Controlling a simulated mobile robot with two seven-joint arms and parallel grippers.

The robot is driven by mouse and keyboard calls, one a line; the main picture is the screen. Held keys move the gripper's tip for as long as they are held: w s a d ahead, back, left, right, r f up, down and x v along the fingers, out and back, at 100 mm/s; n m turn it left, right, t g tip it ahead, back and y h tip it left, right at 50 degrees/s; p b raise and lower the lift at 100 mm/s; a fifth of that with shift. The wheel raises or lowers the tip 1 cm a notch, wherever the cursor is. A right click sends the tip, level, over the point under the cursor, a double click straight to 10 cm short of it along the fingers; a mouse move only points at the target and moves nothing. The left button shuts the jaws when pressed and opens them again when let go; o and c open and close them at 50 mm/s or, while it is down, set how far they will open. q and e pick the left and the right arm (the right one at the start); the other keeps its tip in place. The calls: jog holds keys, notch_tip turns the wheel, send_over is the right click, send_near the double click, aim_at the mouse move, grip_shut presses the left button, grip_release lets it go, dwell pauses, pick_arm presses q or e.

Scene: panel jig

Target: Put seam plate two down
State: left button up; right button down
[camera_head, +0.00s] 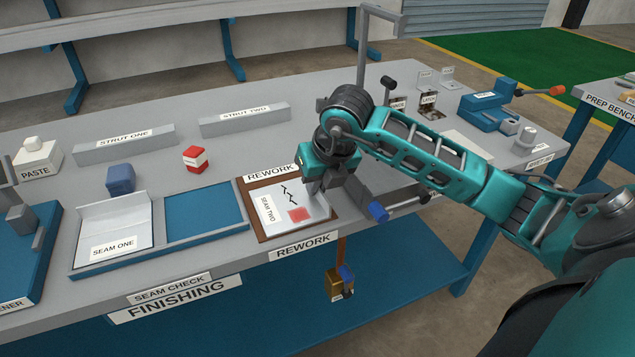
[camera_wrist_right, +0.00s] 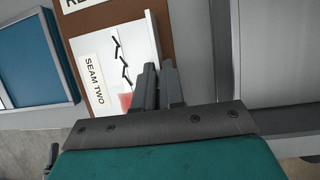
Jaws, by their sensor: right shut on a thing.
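Seam plate two (camera_head: 280,213) is a white plate marked SEAM TWO, with a black zigzag line and a pink patch. It lies flat over the brown rework board (camera_head: 262,236), within its outline; I cannot tell whether it touches the board. My right gripper (camera_head: 316,186) is shut on the plate's right edge. In the right wrist view, the fingers (camera_wrist_right: 158,80) are at the plate's raised edge, and the plate (camera_wrist_right: 98,75) extends left of them. The fingers hide part of that edge. My left gripper is not in view.
Left of the board is the blue seam check tray (camera_head: 205,215), its right bay empty; the seam one plate (camera_head: 115,225) lies in its left bay. A red and white block (camera_head: 195,159) and a blue block (camera_head: 121,180) stand behind. A blue-ended tool (camera_head: 378,211) is right of the board.

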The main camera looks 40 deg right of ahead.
jog(key=shift+f, duration=0.1)
jog(key=c, duration=1.2)
grip_release()
jog(key=shift+c, duration=0.2)
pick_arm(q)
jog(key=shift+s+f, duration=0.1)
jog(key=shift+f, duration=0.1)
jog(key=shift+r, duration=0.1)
pick_arm(e)
jog(key=shift+r, duration=0.4)
pick_arm(q)
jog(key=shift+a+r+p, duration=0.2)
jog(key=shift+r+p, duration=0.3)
jog(key=shift+p, duration=0.4)
pick_arm(e)
jog(key=v, duration=1.1)
jog(key=shift+s+r, duration=0.2)
jog(key=shift+r, duration=0.05)
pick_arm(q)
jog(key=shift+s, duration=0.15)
